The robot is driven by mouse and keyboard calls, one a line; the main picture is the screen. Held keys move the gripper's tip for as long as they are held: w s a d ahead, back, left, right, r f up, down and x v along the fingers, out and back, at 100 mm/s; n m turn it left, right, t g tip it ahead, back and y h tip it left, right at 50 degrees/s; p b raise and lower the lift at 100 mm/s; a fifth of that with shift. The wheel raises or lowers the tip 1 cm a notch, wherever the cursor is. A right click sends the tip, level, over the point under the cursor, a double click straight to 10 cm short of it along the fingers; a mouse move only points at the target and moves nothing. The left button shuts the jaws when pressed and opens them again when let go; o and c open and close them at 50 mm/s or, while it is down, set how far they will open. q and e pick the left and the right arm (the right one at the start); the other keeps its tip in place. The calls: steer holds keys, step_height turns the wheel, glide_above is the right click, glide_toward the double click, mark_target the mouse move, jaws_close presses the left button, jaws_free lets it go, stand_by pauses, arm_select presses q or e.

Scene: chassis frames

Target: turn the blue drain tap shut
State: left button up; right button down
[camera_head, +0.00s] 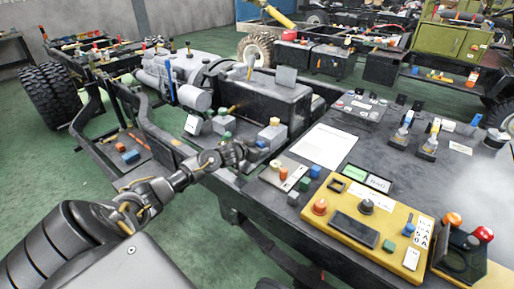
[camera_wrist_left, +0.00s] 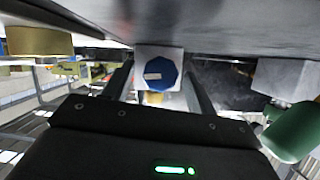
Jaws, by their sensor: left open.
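The blue drain tap (camera_wrist_left: 157,74) shows in the left wrist view as a faceted blue knob with a pale label, in front of a white block. My left gripper (camera_wrist_left: 158,88) is open, with one finger on each side of the knob. I cannot tell whether the fingers touch it. In the head view my left gripper (camera_head: 243,152) reaches in from the left to the chassis side, where its fingers partly hide the blue knob (camera_head: 262,144). My right gripper is not in view.
A green knob (camera_wrist_left: 292,131) and a brass-yellow knob (camera_wrist_left: 38,41) flank the tap in the left wrist view. In the head view, a yellow control panel (camera_head: 340,221) with buttons and a white sheet (camera_head: 323,146) lie on the dark bench top to the right. Green floor is open at left.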

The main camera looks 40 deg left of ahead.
arm_select(q)
steer(key=shift+c, duration=1)
steer(key=c, duration=0.7)
steer(key=shift+c, duration=0.5)
steer(key=shift+m+y, duration=0.3)
steer(key=shift+m, duration=0.2)
steer(key=o, duration=1)
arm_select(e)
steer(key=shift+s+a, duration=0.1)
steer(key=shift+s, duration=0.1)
arm_select(q)
steer(key=shift+s, duration=0.1)
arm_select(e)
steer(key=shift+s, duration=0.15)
